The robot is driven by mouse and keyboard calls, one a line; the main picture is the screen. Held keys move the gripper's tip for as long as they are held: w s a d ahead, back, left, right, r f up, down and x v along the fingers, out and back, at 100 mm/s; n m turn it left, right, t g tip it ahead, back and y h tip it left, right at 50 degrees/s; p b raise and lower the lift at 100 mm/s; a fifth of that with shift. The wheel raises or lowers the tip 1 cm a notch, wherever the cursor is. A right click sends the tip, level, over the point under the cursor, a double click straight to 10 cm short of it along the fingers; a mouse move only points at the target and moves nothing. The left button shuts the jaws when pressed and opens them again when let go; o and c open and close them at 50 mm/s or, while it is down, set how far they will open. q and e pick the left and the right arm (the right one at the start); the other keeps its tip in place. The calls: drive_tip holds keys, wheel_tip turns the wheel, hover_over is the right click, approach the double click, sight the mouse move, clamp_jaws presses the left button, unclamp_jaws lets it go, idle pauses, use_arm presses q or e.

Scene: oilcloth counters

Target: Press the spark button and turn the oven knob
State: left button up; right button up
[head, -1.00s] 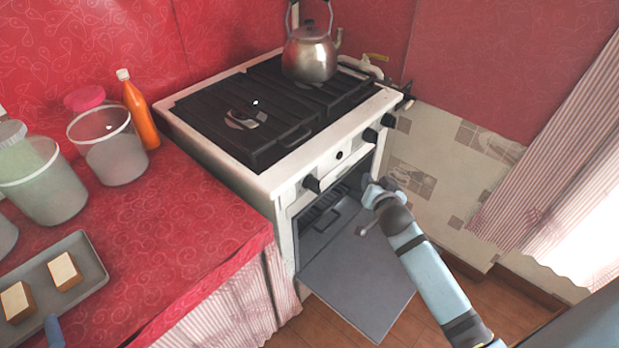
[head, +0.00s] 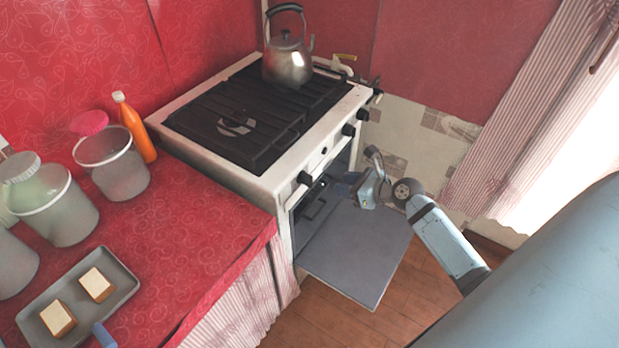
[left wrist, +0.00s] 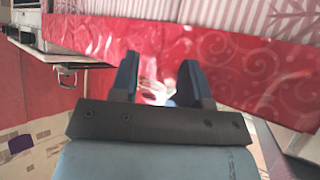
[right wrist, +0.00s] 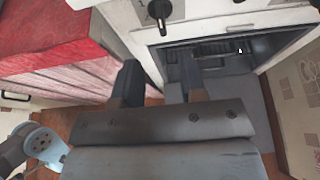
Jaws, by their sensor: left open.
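The white stove (head: 262,184) has dark round knobs on its front panel: a near knob (head: 304,178) and two far knobs, one of them here (head: 348,129). A small black button (head: 323,150) sits between them; I cannot read its marking. The near knob also seems to show in the right wrist view (right wrist: 158,12). My right gripper (head: 362,170) is open and empty, above the lowered oven door and to the right of the front panel, apart from knobs and button. My left gripper (left wrist: 158,85) is open and empty in its wrist view, over red oilcloth; it is outside the head view.
The oven door (head: 350,250) hangs open below the panel. A steel kettle (head: 288,62) stands on the back of the hob. On the counter (head: 190,235) are several tubs, an orange bottle (head: 138,130) and a tray (head: 128,283) with two pale blocks. A curtain hangs at right.

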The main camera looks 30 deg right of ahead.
sight(311, 177)
drive_tip(key=b+x, duration=0.1)
drive_tip(key=x, duration=1.1)
drive_tip(key=shift+d+f, duration=0.1)
drive_tip(key=shift+s, duration=0.1)
clamp_jaws()
